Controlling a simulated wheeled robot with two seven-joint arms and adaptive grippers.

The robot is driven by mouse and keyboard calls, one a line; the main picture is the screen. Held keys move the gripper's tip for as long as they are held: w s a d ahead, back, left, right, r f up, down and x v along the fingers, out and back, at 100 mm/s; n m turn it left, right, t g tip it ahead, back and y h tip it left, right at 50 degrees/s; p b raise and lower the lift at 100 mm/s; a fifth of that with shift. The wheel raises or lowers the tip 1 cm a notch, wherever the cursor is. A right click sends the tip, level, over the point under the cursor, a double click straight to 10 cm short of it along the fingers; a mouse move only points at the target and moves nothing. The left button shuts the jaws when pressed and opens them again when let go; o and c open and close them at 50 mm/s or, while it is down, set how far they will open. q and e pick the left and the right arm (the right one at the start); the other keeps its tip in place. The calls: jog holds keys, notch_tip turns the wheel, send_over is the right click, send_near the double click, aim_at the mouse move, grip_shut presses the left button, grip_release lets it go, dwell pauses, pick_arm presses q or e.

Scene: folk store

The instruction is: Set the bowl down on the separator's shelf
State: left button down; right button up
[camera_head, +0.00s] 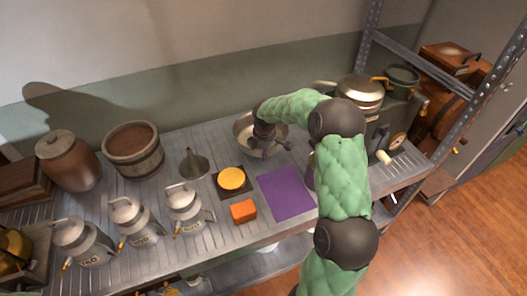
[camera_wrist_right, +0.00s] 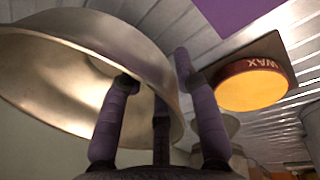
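The metal bowl (camera_head: 243,122) stands on the slatted counter near the wall. My right gripper (camera_head: 265,143) reaches down at the bowl's right side, its arm hiding part of the rim. In the right wrist view the bowl (camera_wrist_right: 60,75) is tilted across the left, and the fingers of my right gripper (camera_wrist_right: 155,75) stand apart by its rim. One finger overlaps the bowl and another is outside it; contact is unclear. The separator (camera_head: 360,93), a grey machine with a wide metal top and a crank, stands at the counter's right, partly behind my arm. My left gripper is out of view.
A purple mat (camera_head: 286,193), a yellow-topped wax tin (camera_head: 232,178) and an orange block (camera_head: 243,211) lie in front of the bowl. A metal rack post (camera_head: 481,87) rises at right.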

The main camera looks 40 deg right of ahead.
notch_tip(320, 180, up, 12)
jog(key=s+a+p, duration=0.1)
jog(key=s+p, duration=0.1)
jog(key=p, duration=0.2)
jog(key=shift+a, duration=0.1)
dwell(0.6)
